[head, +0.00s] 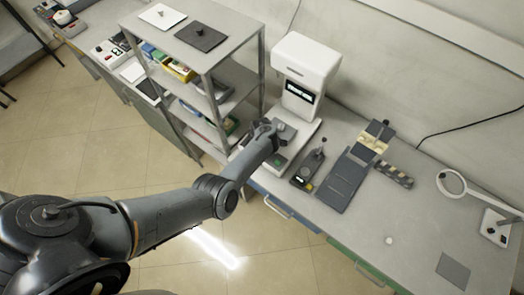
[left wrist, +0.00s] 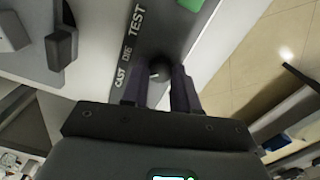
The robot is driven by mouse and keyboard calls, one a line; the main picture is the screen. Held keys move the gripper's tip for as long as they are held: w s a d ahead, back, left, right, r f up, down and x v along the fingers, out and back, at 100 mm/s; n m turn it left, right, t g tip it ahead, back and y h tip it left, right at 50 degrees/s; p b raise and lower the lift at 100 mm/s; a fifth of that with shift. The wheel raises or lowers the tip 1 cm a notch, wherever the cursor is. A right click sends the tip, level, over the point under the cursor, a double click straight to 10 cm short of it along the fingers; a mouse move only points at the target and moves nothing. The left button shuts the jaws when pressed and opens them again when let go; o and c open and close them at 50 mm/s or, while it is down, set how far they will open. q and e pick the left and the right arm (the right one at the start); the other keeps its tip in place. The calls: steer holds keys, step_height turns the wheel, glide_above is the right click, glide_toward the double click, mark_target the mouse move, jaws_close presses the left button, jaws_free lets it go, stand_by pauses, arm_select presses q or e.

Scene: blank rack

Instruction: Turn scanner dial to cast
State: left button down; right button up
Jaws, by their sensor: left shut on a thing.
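The white scanner (head: 305,65) with a dark display stands on the bench against the wall. My left gripper (head: 270,138) is at the left side of its base in the head view. In the left wrist view, the dark round dial (left wrist: 160,68) sits on a grey strip (left wrist: 165,25) printed CAST, DIE and TEST. My left gripper (left wrist: 158,84) has one finger on each side of the dial and is shut on it. A small light mark shows on the dial, but I cannot tell clearly which word it points to. My right gripper is not in view.
A grey shelf rack (head: 205,75) with coloured boxes stands left of the scanner. A dark device (head: 309,168), a dark grey panel (head: 345,180) and a ring magnifier lamp (head: 451,183) are to the right. The bench front right of the panel is mostly clear.

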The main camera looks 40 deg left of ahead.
arm_select(q)
steer(key=shift+n, duration=0.7)
steer(key=c, duration=0.8)
jaws_free()
steer(key=shift+c, duration=0.2)
step_height(320, 180, up, 11)
steer(key=p, duration=0.3)
steer(key=shift+s, duration=0.2)
steer(key=shift+s+f+p, duration=0.1)
steer(key=shift+f+p, duration=0.1)
steer(key=shift+p, duration=0.1)
